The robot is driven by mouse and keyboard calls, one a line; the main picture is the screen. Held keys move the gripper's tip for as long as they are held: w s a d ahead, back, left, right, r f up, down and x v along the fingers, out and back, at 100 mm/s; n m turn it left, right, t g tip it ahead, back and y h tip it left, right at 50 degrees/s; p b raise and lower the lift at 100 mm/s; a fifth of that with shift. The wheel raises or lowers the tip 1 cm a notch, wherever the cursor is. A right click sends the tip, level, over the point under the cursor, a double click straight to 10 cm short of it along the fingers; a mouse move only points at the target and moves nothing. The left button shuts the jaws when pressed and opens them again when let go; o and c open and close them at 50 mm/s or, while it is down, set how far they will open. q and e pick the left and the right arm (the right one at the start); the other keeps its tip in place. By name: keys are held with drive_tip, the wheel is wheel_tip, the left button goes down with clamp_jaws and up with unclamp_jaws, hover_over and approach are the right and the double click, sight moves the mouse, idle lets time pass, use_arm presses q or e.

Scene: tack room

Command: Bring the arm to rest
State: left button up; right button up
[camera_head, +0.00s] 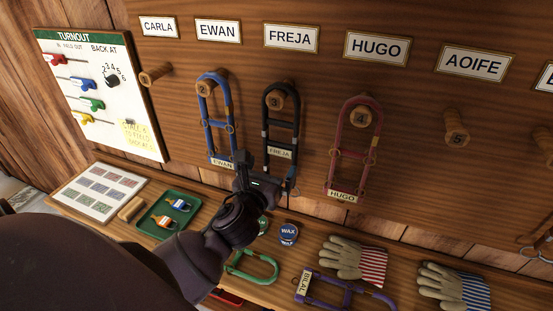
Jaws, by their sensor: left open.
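My left arm comes in from the lower left. Its dark gripper (267,178) is open with nothing seen in its jaws. It is in front of the lower end of the black halter (281,118), which hangs on the peg under the FREJA plate with its FREJA tag visible. The gripper's near side overlaps the lower right of the blue halter (206,122) in the picture; I cannot tell whether it touches either halter. The blue one hangs under the EWAN plate. A dark red halter (333,152) hangs under HUGO. My right gripper is not in view.
On the shelf lie a green halter (272,262), a purple halter (329,291) tagged BILAL, a wax tin (288,234), gloves (345,258) and a green tray (151,225). A turnout board (110,116) is at the left. The AOIFE peg (457,128) is bare.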

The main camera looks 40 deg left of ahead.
use_arm(q)
drive_tip(key=shift+v, duration=1)
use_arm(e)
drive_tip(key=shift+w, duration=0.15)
use_arm(q)
wheel_tip(320, 180, down, 12)
drive_tip(key=s+d+n+g+h, duration=0.1)
drive_tip(key=n+h, duration=0.1)
drive_tip(key=n, duration=1)
drive_tip(key=s+d+n+g+h, duration=0.1)
drive_tip(key=d+n+h, duration=0.1)
drive_tip(key=n, duration=1)
drive_tip(key=s+f+n+g+b, duration=0.2)
drive_tip(key=s+f+n+g, duration=0.1)
drive_tip(key=s+f+n, duration=0.5)
drive_tip(key=s+f, duration=0.3)
drive_tip(key=f, duration=0.2)
drive_tip(key=shift+s+f+g, duration=0.25)
drive_tip(key=shift+s+g, duration=0.15)
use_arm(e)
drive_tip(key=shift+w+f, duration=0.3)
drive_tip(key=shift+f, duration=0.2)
